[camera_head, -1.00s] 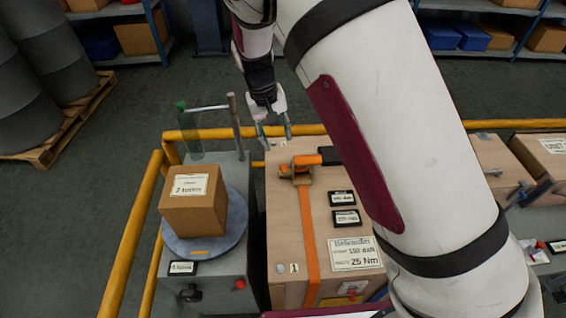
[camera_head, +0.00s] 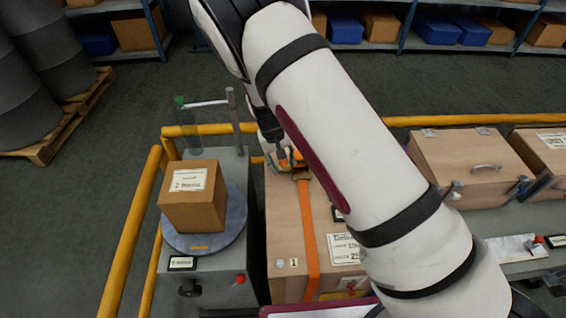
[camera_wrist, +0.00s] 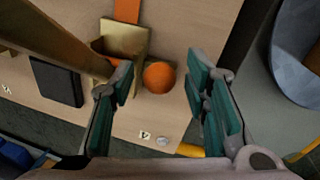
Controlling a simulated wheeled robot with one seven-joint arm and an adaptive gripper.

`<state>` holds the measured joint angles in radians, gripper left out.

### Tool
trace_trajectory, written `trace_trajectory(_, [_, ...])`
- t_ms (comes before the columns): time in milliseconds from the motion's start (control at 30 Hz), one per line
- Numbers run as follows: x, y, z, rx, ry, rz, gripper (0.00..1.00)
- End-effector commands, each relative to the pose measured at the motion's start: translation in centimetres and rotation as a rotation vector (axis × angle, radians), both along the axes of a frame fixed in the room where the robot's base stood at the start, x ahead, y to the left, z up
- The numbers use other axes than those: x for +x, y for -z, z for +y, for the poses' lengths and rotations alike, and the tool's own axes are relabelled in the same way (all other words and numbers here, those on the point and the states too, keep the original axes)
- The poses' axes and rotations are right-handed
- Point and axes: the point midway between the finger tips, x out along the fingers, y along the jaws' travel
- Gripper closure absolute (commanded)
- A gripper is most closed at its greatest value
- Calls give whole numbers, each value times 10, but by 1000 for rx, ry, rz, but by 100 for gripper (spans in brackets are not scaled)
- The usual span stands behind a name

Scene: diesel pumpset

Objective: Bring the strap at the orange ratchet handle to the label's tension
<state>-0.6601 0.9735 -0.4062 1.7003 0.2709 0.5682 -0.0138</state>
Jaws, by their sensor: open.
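The orange strap (camera_head: 308,235) runs along the top of the wooden crate (camera_head: 285,215) and down its front; it also shows at the top of the wrist view (camera_wrist: 127,10). The ratchet sits at the crate's far end, its brass body (camera_wrist: 125,38) clear in the wrist view. A round orange end (camera_wrist: 160,77) lies between my fingers, apart from both. My gripper (camera_wrist: 161,74) is open over it; in the head view my gripper (camera_head: 284,158) is small beside the ratchet. The white label (camera_head: 343,248) is partly covered by my arm, its figures unclear.
A brown bar (camera_wrist: 55,42) crosses the wrist view's upper left, near a black block (camera_wrist: 57,82). Left stands a turntable (camera_head: 205,240) with a carton (camera_head: 193,195). Yellow rails (camera_head: 130,240) edge the left and back. More wooden boxes (camera_head: 470,165) stand right.

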Motion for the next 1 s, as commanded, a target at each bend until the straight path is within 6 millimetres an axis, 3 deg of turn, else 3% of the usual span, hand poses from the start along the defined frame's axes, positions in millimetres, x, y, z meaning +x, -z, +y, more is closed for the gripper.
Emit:
trace_trajectory(400, [0, 7, -1, 0, 0, -1, 60])
trace_trajectory(600, [0, 7, -1, 0, 0, 0, 100])
trace_trajectory(1000, [1, 8, -1, 1, 0, 42, 100])
